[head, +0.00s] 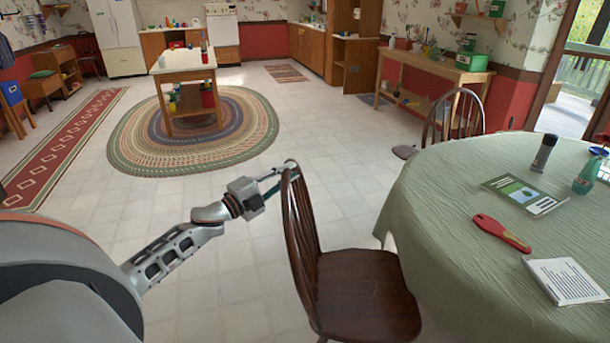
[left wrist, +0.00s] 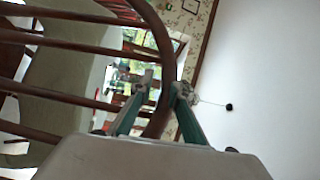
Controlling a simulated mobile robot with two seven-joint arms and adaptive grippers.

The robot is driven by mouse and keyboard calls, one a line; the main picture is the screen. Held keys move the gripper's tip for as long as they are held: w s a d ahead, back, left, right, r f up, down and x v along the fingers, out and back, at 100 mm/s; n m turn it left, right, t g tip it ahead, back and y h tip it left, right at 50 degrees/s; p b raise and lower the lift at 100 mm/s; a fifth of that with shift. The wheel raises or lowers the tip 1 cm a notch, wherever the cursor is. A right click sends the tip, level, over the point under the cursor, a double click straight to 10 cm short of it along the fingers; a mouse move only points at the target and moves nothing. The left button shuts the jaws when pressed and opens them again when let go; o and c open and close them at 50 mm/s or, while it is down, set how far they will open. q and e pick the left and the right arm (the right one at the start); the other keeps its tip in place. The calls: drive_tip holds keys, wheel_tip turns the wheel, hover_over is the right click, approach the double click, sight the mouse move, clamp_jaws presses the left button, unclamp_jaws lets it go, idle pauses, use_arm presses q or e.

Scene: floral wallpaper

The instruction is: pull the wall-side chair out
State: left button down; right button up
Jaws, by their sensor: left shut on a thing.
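A dark brown spindle-back wooden chair (head: 366,292) stands at the left side of the round table (head: 425,225), which has a green cloth. Its back faces left and its seat points toward the table. My left gripper (head: 291,168) is shut on the top of the chair's curved back rail. In the left wrist view my left gripper (left wrist: 163,92) has one finger on each side of the chair's rail (left wrist: 165,60). My right gripper is out of view.
On the table are a red-handled tool (head: 500,233), a white booklet (head: 566,280), a green booklet (head: 526,194), a dark canister (head: 544,152) and a green bottle (head: 586,176). A wooden workbench (head: 430,68) lines the wall. The tiled floor left of the held chair is clear up to the oval rug (head: 130,150).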

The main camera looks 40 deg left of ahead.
use_arm(q)
drive_tip(key=shift+s+a, duration=0.2)
drive_tip(key=shift+a, duration=0.25)
drive_tip(key=c, duration=1.9)
unclamp_jaws()
drive_tip(key=v, duration=1.2)
